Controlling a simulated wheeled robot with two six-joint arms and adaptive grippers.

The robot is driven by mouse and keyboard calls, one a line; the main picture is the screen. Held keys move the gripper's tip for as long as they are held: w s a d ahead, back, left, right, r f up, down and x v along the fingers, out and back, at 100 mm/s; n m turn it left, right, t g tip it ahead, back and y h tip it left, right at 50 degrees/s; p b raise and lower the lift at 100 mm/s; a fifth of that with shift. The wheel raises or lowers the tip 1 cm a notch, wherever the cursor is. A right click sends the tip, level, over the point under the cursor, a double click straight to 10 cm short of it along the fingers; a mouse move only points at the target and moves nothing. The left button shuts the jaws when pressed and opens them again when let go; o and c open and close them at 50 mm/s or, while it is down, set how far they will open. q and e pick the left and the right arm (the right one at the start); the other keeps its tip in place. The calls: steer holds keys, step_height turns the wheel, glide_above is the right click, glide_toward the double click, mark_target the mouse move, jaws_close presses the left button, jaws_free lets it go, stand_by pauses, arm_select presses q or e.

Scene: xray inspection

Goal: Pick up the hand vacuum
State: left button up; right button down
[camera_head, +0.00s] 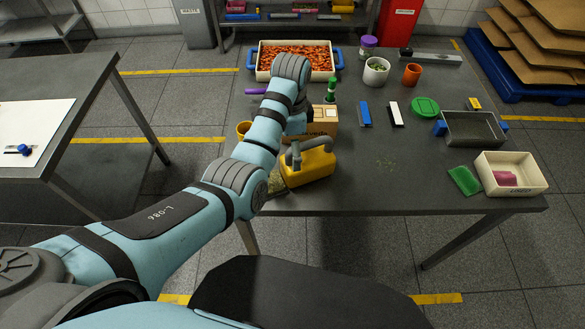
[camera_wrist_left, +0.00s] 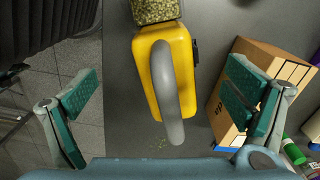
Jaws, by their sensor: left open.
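The hand vacuum (camera_head: 312,165) is yellow with a grey arched handle and lies near the front left edge of the table. A clear bin of greenish bits (camera_head: 277,181) is at its end, partly hidden by my arm in the head view. In the left wrist view the vacuum (camera_wrist_left: 150,72) shows from above, with its handle running lengthwise between my fingers. My left gripper (camera_wrist_left: 163,95) is open and empty, with green pads on either side of the vacuum and apart from it. In the head view my arm mostly hides this gripper. My right gripper is not seen.
A cardboard box (camera_head: 324,122) stands close behind the vacuum; it also shows beside the right finger in the wrist view (camera_wrist_left: 275,72). A yellow cup (camera_head: 243,130) is to the left. A tray (camera_head: 472,130) and a white bin (camera_head: 513,173) stand right.

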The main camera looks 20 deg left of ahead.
mark_target(290, 164)
arm_select(q)
steer(key=shift+s+f, duration=0.25)
steer(key=shift+f, duration=0.35)
steer(key=shift+s+f, duration=0.25)
steer(key=shift+f, duration=0.35)
steer(key=f, duration=0.2)
steer(key=w+f, duration=0.1)
steer(key=f, duration=0.1)
steer(key=f+b, duration=0.1)
steer(key=f, duration=0.1)
steer(key=shift+w+a, duration=0.15)
steer(key=shift+a, duration=0.15)
steer(key=shift+s+r, duration=0.2)
steer(key=shift+s, duration=0.05)
steer(key=c, duration=1.8)
arm_select(e)
steer(key=shift+s+a+f, duration=0.1)
steer(key=shift+s+f, duration=0.3)
steer(key=shift+f, duration=0.1)
steer(key=shift+r, duration=0.1)
